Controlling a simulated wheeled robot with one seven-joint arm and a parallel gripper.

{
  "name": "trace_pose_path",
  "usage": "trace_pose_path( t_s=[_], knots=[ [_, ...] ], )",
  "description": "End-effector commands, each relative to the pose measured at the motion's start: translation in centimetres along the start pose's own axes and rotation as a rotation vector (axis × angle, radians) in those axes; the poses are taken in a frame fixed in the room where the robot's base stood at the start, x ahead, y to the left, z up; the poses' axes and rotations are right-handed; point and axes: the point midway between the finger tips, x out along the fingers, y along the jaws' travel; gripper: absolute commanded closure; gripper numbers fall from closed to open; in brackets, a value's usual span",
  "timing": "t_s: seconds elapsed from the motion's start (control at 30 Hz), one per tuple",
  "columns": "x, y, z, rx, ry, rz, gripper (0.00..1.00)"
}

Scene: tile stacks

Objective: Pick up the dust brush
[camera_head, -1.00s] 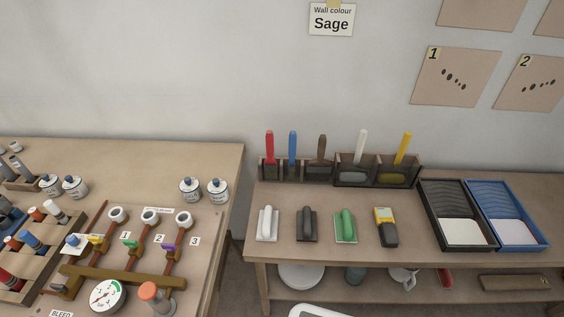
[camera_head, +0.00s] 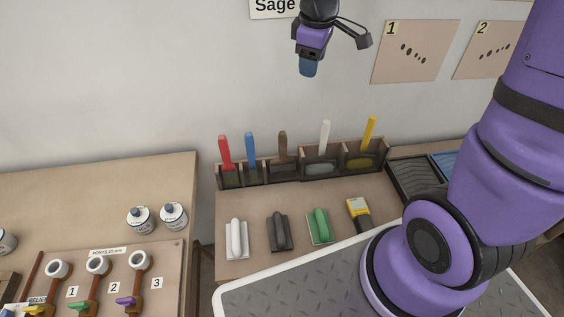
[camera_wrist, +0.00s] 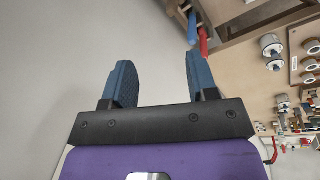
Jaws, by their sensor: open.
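A wooden rack (camera_head: 231,183) against the wall holds upright tools with a red handle (camera_head: 225,153), a blue handle (camera_head: 251,150), a brown handle (camera_head: 283,145), a white handle (camera_head: 325,137) and a yellow handle (camera_head: 369,132). I cannot tell for sure which one is the dust brush; their lower ends are partly hidden by the rack. My gripper (camera_head: 308,68) is above the rack, well clear of the handles. In the wrist view my gripper (camera_wrist: 158,75) is open and empty, with the blue handle (camera_wrist: 192,27) and red handle (camera_wrist: 203,40) beyond the right finger.
White, dark and green floats (camera_head: 319,226) and a yellow meter (camera_head: 358,213) lie before the rack. Paint trays (camera_head: 413,176) stand right, partly behind my arm. A left bench carries pipes, valves and small pots (camera_head: 140,220). The air between gripper and rack is clear.

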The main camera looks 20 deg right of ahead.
Motion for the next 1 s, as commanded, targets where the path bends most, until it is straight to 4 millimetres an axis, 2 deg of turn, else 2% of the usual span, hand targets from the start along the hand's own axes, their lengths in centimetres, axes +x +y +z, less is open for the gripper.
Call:
trace_pose_path(
  t_s=[0.03,0.3,0.5,0.6,0.87,1.0],
  knots=[
    [1.8,0.3,-0.8,-0.045,-0.012,-0.019,0.47],
    [10.6,1.0,-4.1,-0.293,-0.038,-0.1,0.47],
    [16.4,0.6,-5.6,-0.442,-0.038,-0.155,0.47],
    [18.3,0.3,-6.0,-0.491,-0.034,-0.173,0.47],
    [21.2,-0.2,-6.3,-0.537,-0.031,-0.19,0.47],
    [23.3,-0.6,-6.1,-0.537,-0.032,-0.191,0.47]
  ],
)
